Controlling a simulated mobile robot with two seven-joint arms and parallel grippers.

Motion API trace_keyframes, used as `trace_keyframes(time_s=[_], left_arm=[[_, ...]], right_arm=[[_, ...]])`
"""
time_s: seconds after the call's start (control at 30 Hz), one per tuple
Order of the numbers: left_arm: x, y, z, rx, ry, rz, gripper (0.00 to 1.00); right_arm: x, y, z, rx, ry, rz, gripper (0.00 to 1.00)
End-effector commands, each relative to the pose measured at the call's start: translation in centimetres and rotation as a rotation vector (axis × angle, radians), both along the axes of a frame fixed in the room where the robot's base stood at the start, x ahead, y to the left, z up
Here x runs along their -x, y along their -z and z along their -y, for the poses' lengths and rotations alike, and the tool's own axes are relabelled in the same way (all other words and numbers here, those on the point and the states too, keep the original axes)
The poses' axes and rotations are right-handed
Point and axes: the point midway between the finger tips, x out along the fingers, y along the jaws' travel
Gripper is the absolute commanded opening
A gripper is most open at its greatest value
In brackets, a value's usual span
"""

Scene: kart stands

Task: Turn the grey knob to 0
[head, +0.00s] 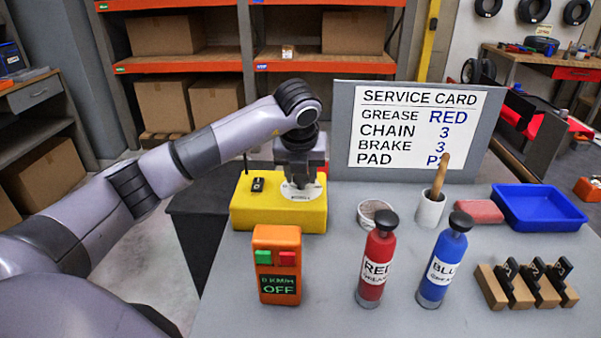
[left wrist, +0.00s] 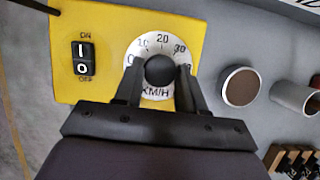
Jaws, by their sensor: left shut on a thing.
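A yellow box (head: 262,218) stands at the left of the grey table. On its top is a white dial (left wrist: 163,42) marked 10, 20 and 30 along its far side and KM/H at the near side. The round knob (left wrist: 160,69), dark grey in the left wrist view, sits at the dial's middle. My left gripper (head: 301,184) points down over the dial, and its two fingers (left wrist: 158,82) are shut on the knob from both sides. The knob's pointer cannot be made out, and the gripper hides the knob in the head view. My right gripper is not in view.
A black ON/OFF switch (left wrist: 82,58) is beside the dial. An orange box (head: 277,252) reading OFF stands in front. A red bottle (head: 376,263), a blue bottle (head: 441,263), a cup (head: 429,211) and a blue tray (head: 540,207) are to the right. A service card (head: 418,125) stands behind.

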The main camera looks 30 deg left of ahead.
Motion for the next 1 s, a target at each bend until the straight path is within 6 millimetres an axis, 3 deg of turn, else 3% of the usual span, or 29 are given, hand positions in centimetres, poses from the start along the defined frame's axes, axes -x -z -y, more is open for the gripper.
trace_keyframes(time_s=[0.53, 0.57, 0.6, 0.63, 1.0], left_arm=[[-0.05, -0.13, 0.0, 0.001, -0.025, 0.002, 0.09], [-0.05, -0.13, 0.0, 0.001, -0.025, 0.002, 0.46], [-0.04, -0.11, 0.0, 0.001, -0.025, 0.002, 0.59], [-0.05, -0.11, 0.01, 0.001, -0.024, 0.002, 0.65], [0.12, -0.62, 0.15, 0.001, -0.023, 0.003, 0.65]], right_arm=[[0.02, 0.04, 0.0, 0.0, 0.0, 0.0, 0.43], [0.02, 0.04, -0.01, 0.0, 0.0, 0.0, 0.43], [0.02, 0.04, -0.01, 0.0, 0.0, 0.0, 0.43], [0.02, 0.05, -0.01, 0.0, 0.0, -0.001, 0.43], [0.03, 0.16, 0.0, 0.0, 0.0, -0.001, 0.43]])
